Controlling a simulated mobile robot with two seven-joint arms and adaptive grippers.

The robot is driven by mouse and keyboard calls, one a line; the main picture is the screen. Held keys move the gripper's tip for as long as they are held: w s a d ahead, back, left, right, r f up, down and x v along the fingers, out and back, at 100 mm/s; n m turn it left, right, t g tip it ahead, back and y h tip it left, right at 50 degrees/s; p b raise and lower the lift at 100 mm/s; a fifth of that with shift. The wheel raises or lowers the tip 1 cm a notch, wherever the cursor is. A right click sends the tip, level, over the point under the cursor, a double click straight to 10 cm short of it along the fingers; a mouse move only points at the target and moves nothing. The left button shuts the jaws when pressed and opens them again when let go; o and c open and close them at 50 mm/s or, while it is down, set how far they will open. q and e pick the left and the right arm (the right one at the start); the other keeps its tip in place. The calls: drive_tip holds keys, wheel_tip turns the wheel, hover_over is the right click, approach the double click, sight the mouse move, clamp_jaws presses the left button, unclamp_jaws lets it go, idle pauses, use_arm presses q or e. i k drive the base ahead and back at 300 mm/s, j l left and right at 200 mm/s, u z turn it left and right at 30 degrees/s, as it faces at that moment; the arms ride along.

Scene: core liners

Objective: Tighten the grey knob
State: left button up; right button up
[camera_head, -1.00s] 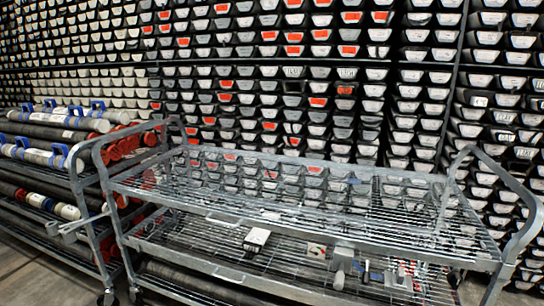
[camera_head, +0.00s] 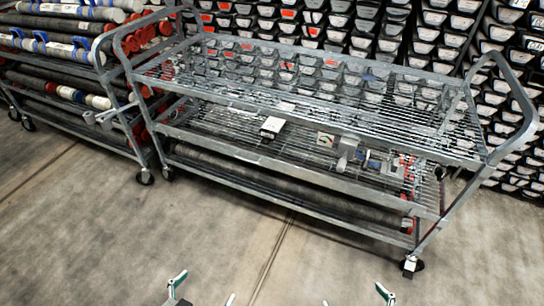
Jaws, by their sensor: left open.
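I cannot clearly make out a grey knob. A grey metal piece (camera_head: 346,150) sits on the middle wire shelf of the cart (camera_head: 300,176), and it is too small to tell whether it is or carries the knob. My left gripper (camera_head: 203,290) shows at the bottom edge, with its fingertips apart and nothing between them. My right gripper (camera_head: 356,297) also shows at the bottom edge, to the right of the left one, its fingertips apart. Both are well short of the cart, with floor showing between.
A white box (camera_head: 271,127) and a small labelled block (camera_head: 325,140) are also on the middle shelf. Dark core tubes (camera_head: 270,185) lie on the bottom shelf. A second rack with tubes (camera_head: 70,50) stands left. The concrete floor (camera_head: 110,235) in front is clear.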

sight(406, 222)
drive_tip(key=z, duration=1.25)
drive_tip(key=i+l+u, duration=0.1)
drive_tip(key=l+u, duration=0.2)
drive_tip(key=u, duration=0.15)
drive_tip(key=l+u, duration=0.7)
drive_tip(key=l, duration=1.6)
drive_tip(key=k+l+u, duration=0.1)
drive_tip(key=l, duration=0.9)
